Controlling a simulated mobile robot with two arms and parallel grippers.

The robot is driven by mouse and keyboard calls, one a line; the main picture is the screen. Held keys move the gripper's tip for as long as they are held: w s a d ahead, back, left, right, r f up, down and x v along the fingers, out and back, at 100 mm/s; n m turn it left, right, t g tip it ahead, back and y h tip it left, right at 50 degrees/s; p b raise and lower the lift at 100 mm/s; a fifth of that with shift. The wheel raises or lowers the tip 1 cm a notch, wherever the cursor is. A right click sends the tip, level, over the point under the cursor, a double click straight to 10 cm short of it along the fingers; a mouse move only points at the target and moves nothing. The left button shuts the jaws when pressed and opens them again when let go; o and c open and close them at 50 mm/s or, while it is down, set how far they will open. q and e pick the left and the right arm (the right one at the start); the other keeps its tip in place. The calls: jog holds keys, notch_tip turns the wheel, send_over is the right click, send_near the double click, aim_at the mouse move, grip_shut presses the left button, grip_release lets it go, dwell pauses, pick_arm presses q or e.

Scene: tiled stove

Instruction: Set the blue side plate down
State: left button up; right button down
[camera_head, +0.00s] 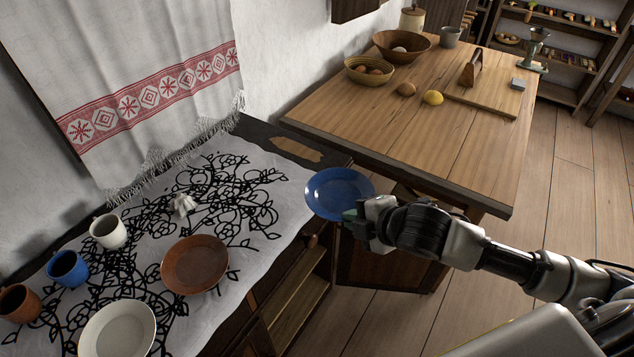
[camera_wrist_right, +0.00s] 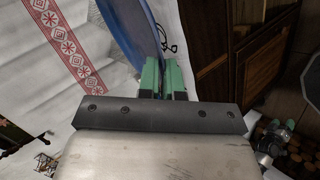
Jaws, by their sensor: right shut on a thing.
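The blue side plate (camera_head: 338,192) is in the head view, at the right end of the cloth-covered cabinet top, its face turned up. My right gripper (camera_head: 350,214) is shut on the plate's near right rim. In the right wrist view the blue plate (camera_wrist_right: 136,32) shows edge-on, with its rim between the green fingertips (camera_wrist_right: 164,78). The plate overlaps the cabinet's front right edge in the picture; I cannot tell whether it touches anything below.
A brown plate (camera_head: 195,265), a cream plate (camera_head: 118,331), a white cup (camera_head: 108,231), a blue cup (camera_head: 68,269) and a brown cup (camera_head: 19,303) stand on the patterned cloth (camera_head: 262,190). A wooden table (camera_head: 400,130) with bowls and a board stands behind.

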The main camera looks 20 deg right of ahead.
jog(key=shift+s+d+r, duration=0.1)
jog(key=shift+r, duration=0.05)
jog(key=a+r, duration=0.1)
jog(key=w+a+r+m+h, duration=0.1)
jog(key=a+r+m+h, duration=0.1)
jog(key=shift+w+a+r+t, duration=0.15)
jog(key=shift+w+r+t, duration=0.05)
jog(key=shift+w+t, duration=0.1)
jog(key=shift+a+r+m+h, duration=0.1)
jog(key=shift+r+m+h, duration=0.55)
jog(key=shift+m, duration=0.25)
jog(key=shift+s+d+r+m+h, duration=0.3)
jog(key=shift+r+m+h, duration=0.1)
jog(key=shift+m+h, duration=0.25)
